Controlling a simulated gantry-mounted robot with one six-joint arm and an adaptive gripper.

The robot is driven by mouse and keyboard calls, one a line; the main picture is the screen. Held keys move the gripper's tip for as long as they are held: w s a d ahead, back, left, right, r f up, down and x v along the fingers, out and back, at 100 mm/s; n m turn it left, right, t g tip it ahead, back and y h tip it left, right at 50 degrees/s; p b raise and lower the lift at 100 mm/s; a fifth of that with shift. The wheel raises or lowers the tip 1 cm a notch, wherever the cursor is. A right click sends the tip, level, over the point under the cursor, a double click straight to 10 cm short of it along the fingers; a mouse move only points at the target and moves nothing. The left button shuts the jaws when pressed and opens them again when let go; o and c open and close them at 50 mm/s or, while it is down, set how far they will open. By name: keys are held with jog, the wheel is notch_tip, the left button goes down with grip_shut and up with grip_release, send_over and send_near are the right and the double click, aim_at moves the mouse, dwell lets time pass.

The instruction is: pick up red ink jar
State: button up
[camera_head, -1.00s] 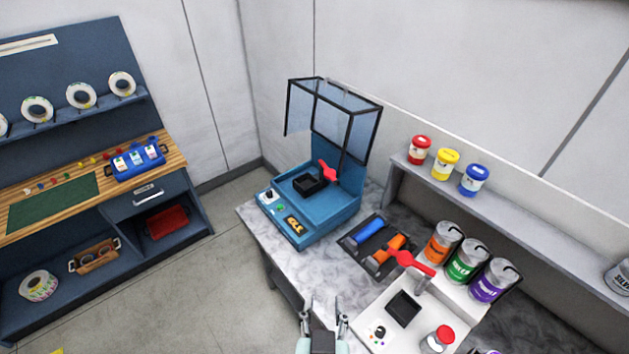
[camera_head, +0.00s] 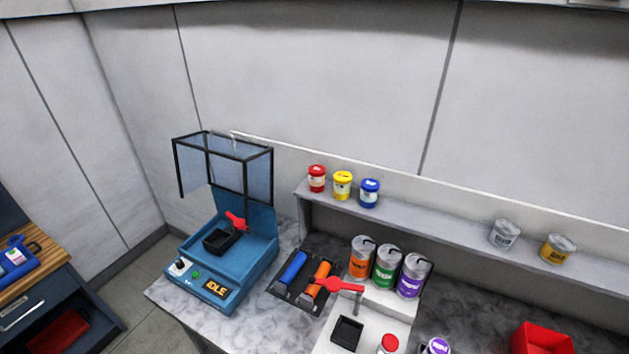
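The red ink jar (camera_head: 317,179) stands upright at the left end of the shelf above the counter, left of a yellow jar (camera_head: 342,185) and a blue jar (camera_head: 369,193). My gripper is not in view.
A blue machine (camera_head: 226,262) with a raised clear cover stands left on the counter. Orange, green and purple cans stand below the shelf (camera_head: 430,225), near a white machine (camera_head: 372,300) with a red handle. Silver and gold jars stand farther right on the shelf. A red bin (camera_head: 541,339) is at lower right.

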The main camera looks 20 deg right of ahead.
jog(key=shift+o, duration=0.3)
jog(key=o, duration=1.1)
